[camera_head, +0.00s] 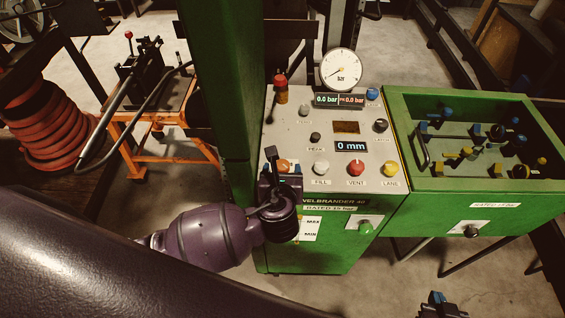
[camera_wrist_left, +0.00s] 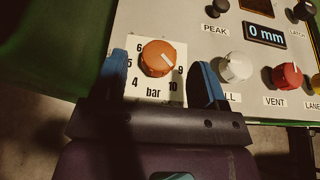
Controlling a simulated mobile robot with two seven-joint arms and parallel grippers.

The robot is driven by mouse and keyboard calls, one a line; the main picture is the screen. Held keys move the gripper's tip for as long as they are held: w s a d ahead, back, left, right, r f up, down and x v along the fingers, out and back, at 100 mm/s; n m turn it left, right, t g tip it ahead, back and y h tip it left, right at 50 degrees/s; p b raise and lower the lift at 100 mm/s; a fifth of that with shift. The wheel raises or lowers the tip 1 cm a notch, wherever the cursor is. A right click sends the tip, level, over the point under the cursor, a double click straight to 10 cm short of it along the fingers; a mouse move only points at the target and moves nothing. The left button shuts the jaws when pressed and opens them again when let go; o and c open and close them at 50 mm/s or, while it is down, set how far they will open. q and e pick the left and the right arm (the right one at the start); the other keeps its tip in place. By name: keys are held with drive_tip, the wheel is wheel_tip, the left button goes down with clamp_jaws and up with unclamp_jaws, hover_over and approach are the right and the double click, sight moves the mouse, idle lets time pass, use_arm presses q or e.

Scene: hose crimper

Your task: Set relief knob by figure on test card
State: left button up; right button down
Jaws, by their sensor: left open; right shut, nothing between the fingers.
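The orange relief knob (camera_wrist_left: 157,59) sits on the grey panel's lower left, on a white scale plate (camera_wrist_left: 142,88) with figures such as 4, 5, 6, 9, 10 and "bar". A pale mark shows on the knob's right part; its exact reading is unclear. In the head view the knob (camera_head: 284,165) is partly hidden by my gripper. My left gripper (camera_wrist_left: 162,78) is open, its blue-lined fingers on either side of the knob in the picture; no contact shows. My right gripper (camera_head: 438,299) is shut and empty at the bottom edge. I cannot make out a test card.
The panel (camera_head: 290,130) carries a fill knob (camera_head: 321,167), red vent knob (camera_head: 356,168), yellow lane knob (camera_head: 390,168), a round gauge (camera_head: 341,69) and displays reading 0.0 bar and 0 mm. A green post (camera_head: 225,100) stands close left; a green tray (camera_head: 480,187) of fittings is right.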

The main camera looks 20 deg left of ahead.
sight(284, 165)
use_arm(q)
drive_tip(key=shift+x, duration=1.85)
drive_tip(key=c, duration=0.9)
drive_tip(key=shift+n+y, duration=0.3)
drive_tip(key=n+g+y, duration=0.3)
drive_tip(key=n+y, duration=0.1)
drive_tip(key=shift+d+n+y, duration=0.1)
drive_tip(key=shift+n+y, duration=0.2)
drive_tip(key=shift+n+g+y, duration=1.4)
drive_tip(key=shift+n+g, duration=0.5)
drive_tip(key=shift+n, duration=0.1)
